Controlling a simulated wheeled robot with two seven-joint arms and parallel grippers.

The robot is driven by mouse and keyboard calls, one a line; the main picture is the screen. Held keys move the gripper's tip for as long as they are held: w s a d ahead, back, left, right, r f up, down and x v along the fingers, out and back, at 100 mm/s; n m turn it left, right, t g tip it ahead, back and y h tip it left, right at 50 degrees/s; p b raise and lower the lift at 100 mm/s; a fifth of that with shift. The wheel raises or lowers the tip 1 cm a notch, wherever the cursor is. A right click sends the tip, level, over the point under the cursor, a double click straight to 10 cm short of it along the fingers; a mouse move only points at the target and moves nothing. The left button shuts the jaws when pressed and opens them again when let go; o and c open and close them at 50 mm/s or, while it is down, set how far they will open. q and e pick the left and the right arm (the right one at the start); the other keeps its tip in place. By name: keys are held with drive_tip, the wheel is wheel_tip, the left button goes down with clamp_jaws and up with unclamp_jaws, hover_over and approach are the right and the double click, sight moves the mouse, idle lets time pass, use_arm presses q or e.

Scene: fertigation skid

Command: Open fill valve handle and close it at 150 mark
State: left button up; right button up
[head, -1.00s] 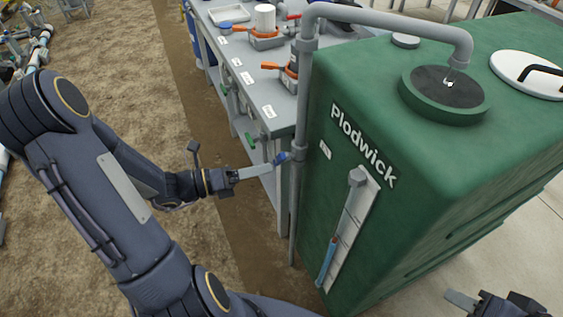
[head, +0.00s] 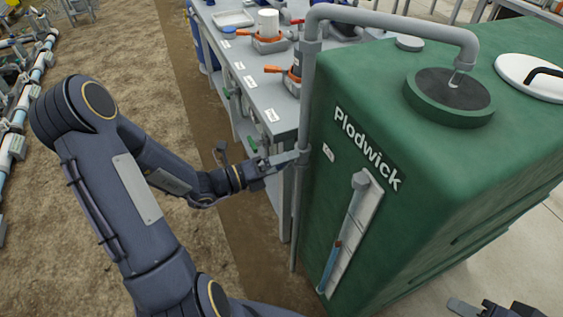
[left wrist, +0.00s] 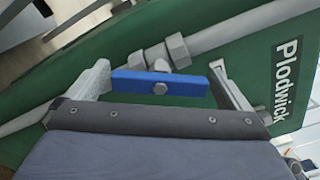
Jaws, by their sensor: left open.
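The fill valve's blue handle (left wrist: 135,82) lies crosswise between the fingers of my left gripper (left wrist: 160,66) in the left wrist view. The fingers are open, one beyond each end of the handle. In the head view my left gripper (head: 296,157) is at the grey fill pipe (head: 310,95) and hides the handle. The green tank (head: 400,235) carries a level gauge (head: 349,225) on its front, with a blue column in its lower part and a small red mark near the column's top. The gauge's numbers are too small to read. Only the tip of my right gripper (head: 466,308) shows.
The pipe rises beside the tank and bends over to its top lid (head: 448,95). A grey bench (head: 262,98) with orange-handled valves and containers stands left of the pipe. Bare ground lies left of the bench, with pipework at the far left.

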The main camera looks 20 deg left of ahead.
use_arm(q)
drive_tip(key=shift+c, duration=0.4)
drive_tip(key=c, duration=0.8)
drive_tip(key=m, duration=0.2)
drive_tip(key=shift+m+b, duration=0.3)
drive_tip(key=shift+m, duration=0.1)
drive_tip(key=m+b, duration=0.1)
drive_tip(key=m, duration=0.1)
drive_tip(key=shift+f+m, duration=0.1)
drive_tip(key=shift+m, duration=0.3)
drive_tip(key=m+b, duration=0.1)
drive_tip(key=m, duration=0.1)
drive_tip(key=shift+m, duration=0.3)
drive_tip(key=shift+m+b, duration=1.4)
drive_tip(key=shift+m, duration=0.5)
